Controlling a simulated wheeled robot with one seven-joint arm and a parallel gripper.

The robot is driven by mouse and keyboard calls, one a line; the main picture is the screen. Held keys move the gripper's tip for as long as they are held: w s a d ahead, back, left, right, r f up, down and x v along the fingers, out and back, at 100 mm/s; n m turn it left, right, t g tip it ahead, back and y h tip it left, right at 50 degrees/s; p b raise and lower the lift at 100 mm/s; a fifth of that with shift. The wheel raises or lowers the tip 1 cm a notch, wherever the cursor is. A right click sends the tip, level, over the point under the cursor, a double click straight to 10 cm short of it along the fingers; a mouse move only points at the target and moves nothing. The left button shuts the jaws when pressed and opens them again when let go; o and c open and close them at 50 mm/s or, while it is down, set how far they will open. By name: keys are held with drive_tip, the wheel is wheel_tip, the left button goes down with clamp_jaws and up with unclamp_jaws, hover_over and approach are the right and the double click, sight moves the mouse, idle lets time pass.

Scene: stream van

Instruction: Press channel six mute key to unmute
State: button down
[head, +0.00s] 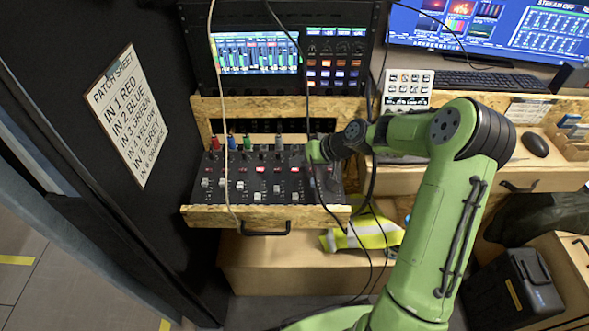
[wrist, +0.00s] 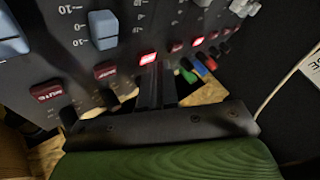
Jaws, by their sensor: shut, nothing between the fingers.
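The audio mixer (head: 270,180) sits in a pulled-out wooden drawer, with a row of mute keys across it. In the wrist view, a brightly lit red key (wrist: 148,58) is just beyond my shut fingertips (wrist: 156,72). I cannot read the key numbers surely, so which is channel six is unclear. My gripper (head: 318,152) is over the mixer's right part in the head view, empty. Whether the fingertips touch a key is unclear.
Coloured plugs (head: 231,143) stand at the mixer's back edge. Black and pale cables hang across the mixer and drawer. A rack with a screen (head: 258,55) stands behind. The drawer front (head: 215,216) has a black handle. A keyboard (head: 490,82) lies at the right.

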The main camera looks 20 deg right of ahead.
sight(299, 170)
drive_tip(key=shift+f, duration=0.25)
idle(0.3)
drive_tip(key=shift+r+p, duration=0.35)
drive_tip(key=shift+r, duration=0.4)
wheel_tip(299, 170, up, 6)
drive_tip(key=p, duration=0.4)
drive_tip(key=shift+p, duration=0.3)
